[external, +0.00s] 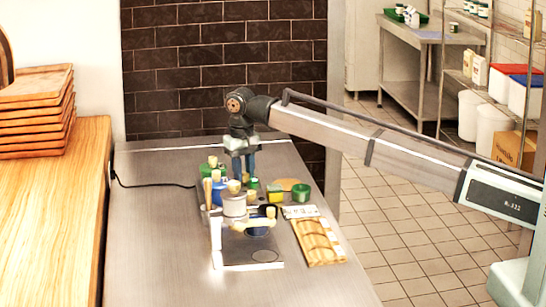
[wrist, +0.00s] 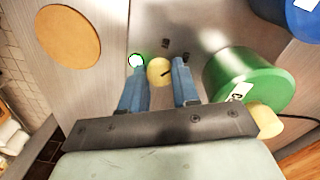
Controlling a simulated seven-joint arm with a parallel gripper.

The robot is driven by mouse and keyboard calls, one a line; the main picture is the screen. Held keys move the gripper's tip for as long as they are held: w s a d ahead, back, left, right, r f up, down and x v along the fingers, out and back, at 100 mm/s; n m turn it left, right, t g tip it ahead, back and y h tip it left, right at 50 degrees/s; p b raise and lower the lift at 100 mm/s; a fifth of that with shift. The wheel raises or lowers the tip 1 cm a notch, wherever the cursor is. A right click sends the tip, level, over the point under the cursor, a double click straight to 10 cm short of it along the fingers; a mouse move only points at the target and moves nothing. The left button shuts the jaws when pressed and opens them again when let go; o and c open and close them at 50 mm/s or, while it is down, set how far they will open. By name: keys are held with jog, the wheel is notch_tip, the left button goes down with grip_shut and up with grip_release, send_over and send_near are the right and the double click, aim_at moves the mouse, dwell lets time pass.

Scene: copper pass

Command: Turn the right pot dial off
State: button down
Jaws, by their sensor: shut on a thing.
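A round pale-yellow dial (wrist: 159,71) with a dark pointer mark sits on the grey metal surface in the wrist view. My gripper (wrist: 160,72) has its blue fingers on both sides of the dial and is shut on it. A small light with a green ring (wrist: 136,60) glows beside the left finger. A green pot (wrist: 240,82) with a white label stands close to the right finger. In the external view my gripper (external: 243,176) points down behind the pots, and the dial is hidden there. I cannot tell which pot the dial belongs to.
A blue pot (wrist: 299,14) is at the upper right of the wrist view, and a round wooden board (wrist: 68,37) at the upper left. The near steel counter (external: 150,270) is clear.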

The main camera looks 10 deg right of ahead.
aim_at(243, 175)
jog(key=n, duration=0.4)
jog(key=shift+n, duration=1.9)
jog(key=c, duration=0.8)
grip_release()
jog(key=shift+r, duration=0.1)
jog(key=r, duration=1.3)
jog(key=shift+s+a+r, duration=0.1)
jog(key=shift+s+r, duration=0.2)
